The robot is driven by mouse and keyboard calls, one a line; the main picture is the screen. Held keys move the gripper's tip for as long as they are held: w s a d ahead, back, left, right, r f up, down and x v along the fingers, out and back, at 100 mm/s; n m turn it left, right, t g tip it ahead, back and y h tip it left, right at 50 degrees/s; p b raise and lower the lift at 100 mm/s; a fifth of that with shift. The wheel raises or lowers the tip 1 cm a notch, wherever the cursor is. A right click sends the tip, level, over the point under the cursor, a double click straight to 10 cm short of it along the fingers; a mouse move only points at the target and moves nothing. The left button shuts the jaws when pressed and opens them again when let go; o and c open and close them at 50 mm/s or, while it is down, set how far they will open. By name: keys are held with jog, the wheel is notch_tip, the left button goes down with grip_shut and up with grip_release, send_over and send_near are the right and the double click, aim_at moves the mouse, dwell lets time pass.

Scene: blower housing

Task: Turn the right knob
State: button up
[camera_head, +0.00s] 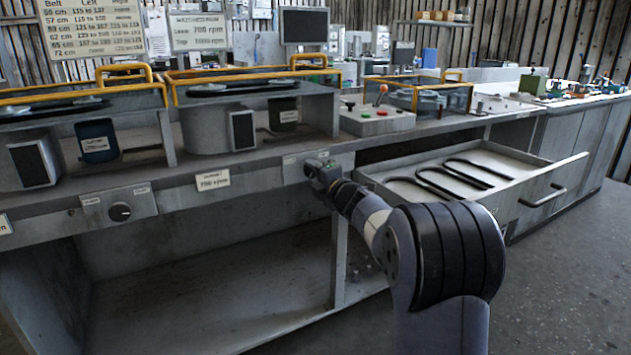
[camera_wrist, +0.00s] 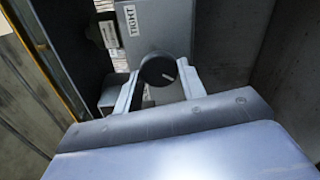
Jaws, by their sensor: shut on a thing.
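The right knob is hidden behind my gripper (camera_head: 322,172) in the head view, on a grey panel (camera_head: 292,168) at the bench front. In the wrist view the right knob (camera_wrist: 158,71) is round and black with a pale pointer line. It sits on a grey panel (camera_wrist: 165,28) beside a label reading "TIGHT". My gripper (camera_wrist: 158,88) has one finger on each side of the knob and is shut on it. The left knob (camera_head: 120,212) is black, on its own panel at the left of the bench front.
An open drawer (camera_head: 565,165) holding dark U-shaped belts juts out right of my arm. Two housings with yellow rails (camera_head: 250,72) stand on the bench. A control box with a red-topped lever (camera_head: 378,118) is behind my gripper. The shelf space (camera_head: 215,290) below is empty.

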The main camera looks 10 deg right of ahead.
jog(key=shift+n, duration=0.4)
jog(key=o, duration=1)
jog(key=shift+c, duration=0.2)
jog(key=v, duration=1)
jog(key=shift+s+p, duration=0.4)
jog(key=shift+d, duration=0.1)
jog(key=b+x, duration=0.1)
jog(key=x, duration=0.9)
jog(key=shift+w, duration=0.4)
